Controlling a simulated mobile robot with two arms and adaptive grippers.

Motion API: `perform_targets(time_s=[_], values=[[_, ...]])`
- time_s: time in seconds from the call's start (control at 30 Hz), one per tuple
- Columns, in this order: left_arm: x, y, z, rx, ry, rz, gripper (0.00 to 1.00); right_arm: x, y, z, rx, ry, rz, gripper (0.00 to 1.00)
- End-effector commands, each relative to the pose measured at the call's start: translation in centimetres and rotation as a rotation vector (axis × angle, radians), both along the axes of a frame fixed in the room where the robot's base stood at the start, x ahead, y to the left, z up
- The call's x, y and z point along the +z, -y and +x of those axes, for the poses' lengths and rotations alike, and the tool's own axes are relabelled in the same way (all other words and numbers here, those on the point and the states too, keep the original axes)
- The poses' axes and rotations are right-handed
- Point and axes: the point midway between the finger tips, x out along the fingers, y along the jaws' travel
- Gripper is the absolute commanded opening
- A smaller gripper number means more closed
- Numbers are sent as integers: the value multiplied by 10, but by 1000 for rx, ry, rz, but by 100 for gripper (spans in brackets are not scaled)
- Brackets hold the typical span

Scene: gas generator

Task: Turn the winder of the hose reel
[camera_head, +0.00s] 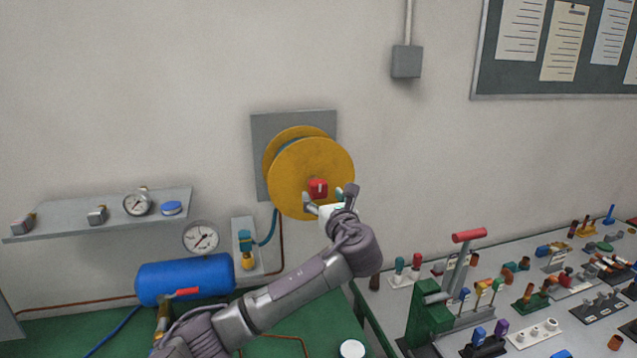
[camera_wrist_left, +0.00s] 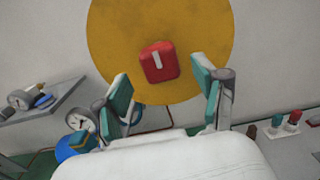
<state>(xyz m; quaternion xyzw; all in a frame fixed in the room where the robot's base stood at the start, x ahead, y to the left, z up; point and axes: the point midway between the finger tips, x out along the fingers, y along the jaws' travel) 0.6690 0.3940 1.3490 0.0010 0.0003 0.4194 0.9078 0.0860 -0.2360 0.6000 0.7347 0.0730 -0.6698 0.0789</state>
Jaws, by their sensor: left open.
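The hose reel (camera_head: 298,172) is a yellow double disc on a grey wall plate. Its winder (camera_head: 318,188) is a red block with a pale stripe on the front disc. The winder also shows in the left wrist view (camera_wrist_left: 159,62), just beyond the fingers and slightly tilted. My left gripper (camera_head: 331,196) is at the lower part of the reel in the head view. In the left wrist view my left gripper (camera_wrist_left: 165,95) is open, with teal finger pads apart below and to either side of the winder. Nothing is between the pads. My right gripper is not in view.
A blue tank (camera_head: 186,279) and a gauge (camera_head: 201,237) are at the lower left, under a wall shelf (camera_head: 100,216). A teal hose (camera_head: 269,230) hangs below the reel. A bench (camera_head: 400,310) crowded with levers and switches stands at right.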

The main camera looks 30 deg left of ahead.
Motion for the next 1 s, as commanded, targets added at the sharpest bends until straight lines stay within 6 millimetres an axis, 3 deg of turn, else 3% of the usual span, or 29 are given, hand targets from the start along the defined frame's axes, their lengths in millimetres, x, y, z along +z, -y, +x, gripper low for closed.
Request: perform_targets(time_s=[0.1, 0.27, 0.67, 1.0], values=[[3, -17, 13, 2, -1, -1, 71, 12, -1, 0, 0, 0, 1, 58], [2, -29, 25, 1, 0, -1, 71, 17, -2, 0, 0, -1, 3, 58], [0, -34, 29, -1, 1, -2, 69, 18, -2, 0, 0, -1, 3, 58], [0, -34, 29, -1, 1, -2, 12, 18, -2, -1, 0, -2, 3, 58]])
